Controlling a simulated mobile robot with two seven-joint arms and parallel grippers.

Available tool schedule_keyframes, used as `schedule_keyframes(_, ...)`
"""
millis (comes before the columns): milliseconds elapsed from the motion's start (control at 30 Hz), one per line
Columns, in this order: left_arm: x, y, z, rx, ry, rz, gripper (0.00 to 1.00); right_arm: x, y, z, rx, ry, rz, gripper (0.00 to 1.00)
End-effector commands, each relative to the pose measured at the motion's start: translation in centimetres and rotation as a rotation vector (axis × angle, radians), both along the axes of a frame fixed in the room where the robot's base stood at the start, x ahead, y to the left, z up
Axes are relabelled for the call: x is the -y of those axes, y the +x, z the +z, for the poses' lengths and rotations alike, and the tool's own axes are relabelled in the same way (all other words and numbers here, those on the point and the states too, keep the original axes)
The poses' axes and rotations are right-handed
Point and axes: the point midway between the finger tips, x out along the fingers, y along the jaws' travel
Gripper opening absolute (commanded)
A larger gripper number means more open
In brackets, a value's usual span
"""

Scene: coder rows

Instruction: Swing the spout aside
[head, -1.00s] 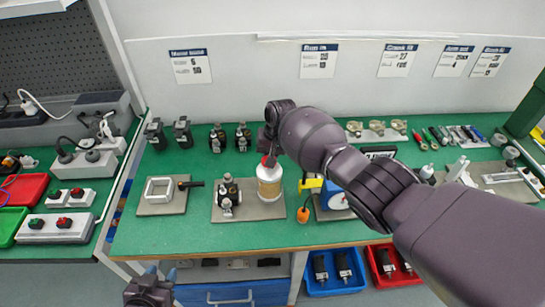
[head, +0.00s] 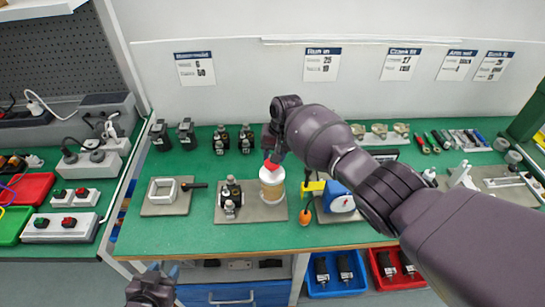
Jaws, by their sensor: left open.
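A squat bottle (head: 272,186) with a pale top and amber lower body stands upright on a grey plate (head: 250,214) on the green bench. A red spout piece (head: 270,163) shows at its top, partly behind my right arm. My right gripper (head: 268,140) is over the bottle's top, mostly hidden by its own wrist. I cannot tell whether its fingers touch the spout or how they stand. My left gripper (head: 150,288) is low at the bottom left, in front of the bench, open and empty, away from the bottle.
A small dark engine-like unit (head: 230,196) stands left of the bottle on the same plate. An orange-tipped tool (head: 305,215) and a blue dial device (head: 339,197) are close on the right. The bench front is clear.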

Motion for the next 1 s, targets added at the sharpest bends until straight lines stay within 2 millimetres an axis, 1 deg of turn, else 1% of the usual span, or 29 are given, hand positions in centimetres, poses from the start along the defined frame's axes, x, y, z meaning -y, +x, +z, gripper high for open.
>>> schedule_keyframes(33, 0.0, 0.1, 0.6, 0.002, 0.000, 0.000, 0.43, 0.2, 0.1, 1.3, 0.004, 0.001, 0.000, 0.37)
schedule_keyframes(167, 0.0, 0.0, 1.2, 0.003, -0.001, 0.000, 0.43, 0.7, 0.1, 3.6, 0.004, 0.002, -0.002, 0.37)
schedule_keyframes(300, 0.0, -0.2, 1.2, 0.000, 0.000, 0.001, 0.43, 1.2, 0.2, 5.8, 0.003, 0.002, -0.002, 0.37)
schedule_keyframes(400, -0.1, -0.5, 1.0, -0.009, 0.000, 0.004, 0.43, 1.4, 0.2, 7.0, 0.002, 0.002, -0.003, 0.37)
schedule_keyframes(600, -0.1, -0.9, 0.7, -0.018, 0.000, 0.006, 0.43, 1.6, 0.2, 8.2, 0.000, 0.001, -0.002, 0.37)
schedule_keyframes(1000, -0.1, -0.6, 0.9, -0.013, 0.000, 0.004, 0.43, 1.7, 0.2, 8.3, 0.001, 0.000, -0.002, 0.37)
